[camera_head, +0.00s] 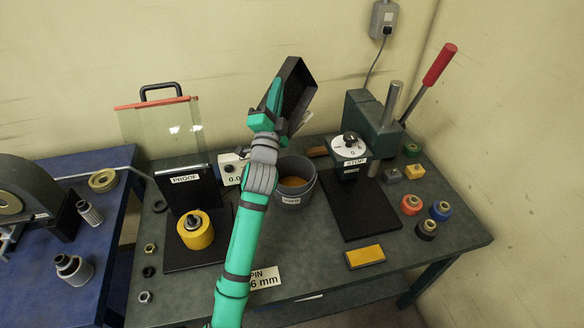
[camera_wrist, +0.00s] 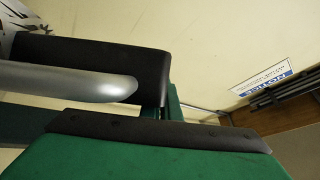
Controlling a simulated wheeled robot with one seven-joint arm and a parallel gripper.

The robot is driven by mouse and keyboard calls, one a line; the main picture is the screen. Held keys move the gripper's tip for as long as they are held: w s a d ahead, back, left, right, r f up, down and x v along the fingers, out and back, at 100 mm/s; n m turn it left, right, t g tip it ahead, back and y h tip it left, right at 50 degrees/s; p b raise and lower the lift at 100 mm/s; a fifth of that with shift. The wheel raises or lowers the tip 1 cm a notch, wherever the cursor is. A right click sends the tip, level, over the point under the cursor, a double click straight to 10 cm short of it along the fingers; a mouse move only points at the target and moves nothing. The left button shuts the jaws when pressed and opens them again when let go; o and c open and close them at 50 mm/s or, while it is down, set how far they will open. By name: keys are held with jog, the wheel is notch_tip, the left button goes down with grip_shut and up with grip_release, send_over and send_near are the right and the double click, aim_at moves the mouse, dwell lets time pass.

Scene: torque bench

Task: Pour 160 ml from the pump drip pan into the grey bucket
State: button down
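The pump drip pan (camera_head: 298,92) is a dark, shallow box held steeply tilted in the air, above and behind the grey bucket in the head view. My gripper (camera_head: 275,108) is green and appears shut on the pan's near left side. The grey bucket (camera_head: 309,187) stands upright on the bench below, right of my wrist, with a white label and amber liquid inside. No stream shows between pan and bucket. The pan's inside is mostly hidden. In the wrist view, a dark part with a silver rounded bar (camera_wrist: 70,82) sits beside green gripper surfaces; I cannot tell what the bar belongs to.
A press with a red lever (camera_head: 440,64) and a dial (camera_head: 349,146) stand right of the bucket. A clear guard (camera_head: 160,135) and yellow cylinder (camera_head: 196,230) are at left. A small display box (camera_head: 231,170) is left of the bucket.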

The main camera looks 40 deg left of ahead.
jog(key=a+n, duration=0.1)
jog(key=a+r+g, duration=0.1)
jog(key=a, duration=0.1)
jog(key=shift+a+n+y, duration=0.2)
jog(key=shift+n+y, duration=0.1)
jog(key=shift+n, duration=0.1)
jog(key=a+f+n+g+h+p, duration=0.1)
jog(key=a+f+n+g, duration=0.25)
jog(key=a, duration=0.25)
jog(key=a+f+n+g, duration=0.2)
jog(key=a+f+n, duration=0.1)
jog(key=a+n, duration=0.2)
jog(key=a+r+n+g+h, duration=0.1)
jog(key=a+r+n+h, duration=0.2)
jog(key=a+r, duration=0.3)
jog(key=shift+w+a+r+g+p, duration=0.15)
jog(key=shift+w+r+g+p, duration=0.25)
jog(key=shift+r, duration=2.15)
